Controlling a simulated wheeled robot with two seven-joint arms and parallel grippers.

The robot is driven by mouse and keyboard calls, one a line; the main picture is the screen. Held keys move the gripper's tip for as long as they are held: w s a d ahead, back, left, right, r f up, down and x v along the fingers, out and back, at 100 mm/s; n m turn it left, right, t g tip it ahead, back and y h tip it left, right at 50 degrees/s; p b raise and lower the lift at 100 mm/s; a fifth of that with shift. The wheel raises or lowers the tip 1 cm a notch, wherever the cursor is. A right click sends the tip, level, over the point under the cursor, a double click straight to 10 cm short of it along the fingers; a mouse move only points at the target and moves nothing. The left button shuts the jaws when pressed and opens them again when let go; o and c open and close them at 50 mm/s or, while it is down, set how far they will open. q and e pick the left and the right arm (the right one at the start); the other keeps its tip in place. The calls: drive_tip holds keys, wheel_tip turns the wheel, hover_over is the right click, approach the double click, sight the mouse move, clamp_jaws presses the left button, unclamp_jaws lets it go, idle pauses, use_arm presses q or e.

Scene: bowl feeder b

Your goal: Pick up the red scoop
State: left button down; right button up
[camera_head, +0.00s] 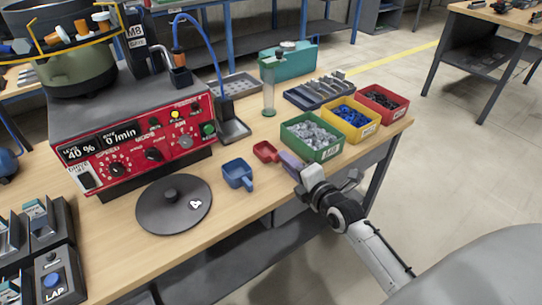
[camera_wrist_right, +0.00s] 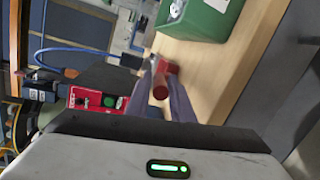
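The red scoop (camera_head: 264,151) rests on the wooden table between the blue scoop and the green bin, its handle pointing toward my right gripper. My right gripper (camera_head: 289,163) is low over the table's front edge, with its fingers at the handle. In the right wrist view, the red scoop (camera_wrist_right: 160,90) shows between the fingertips (camera_wrist_right: 161,82), its handle end toward the camera. Whether the fingers press on the handle or stand just apart from it cannot be told. My left gripper is not in view.
A blue scoop (camera_head: 238,174) and a dark round lid (camera_head: 173,204) lie to the left. A green bin (camera_head: 312,136), yellow bin (camera_head: 352,118) and red bin (camera_head: 382,103) stand to the right. The red control box (camera_head: 140,143) stands behind the lid.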

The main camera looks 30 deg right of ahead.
clamp_jaws()
wheel_tip(320, 180, up, 10)
drive_tip(key=shift+r+p, duration=0.1)
drive_tip(key=shift+p, duration=0.5)
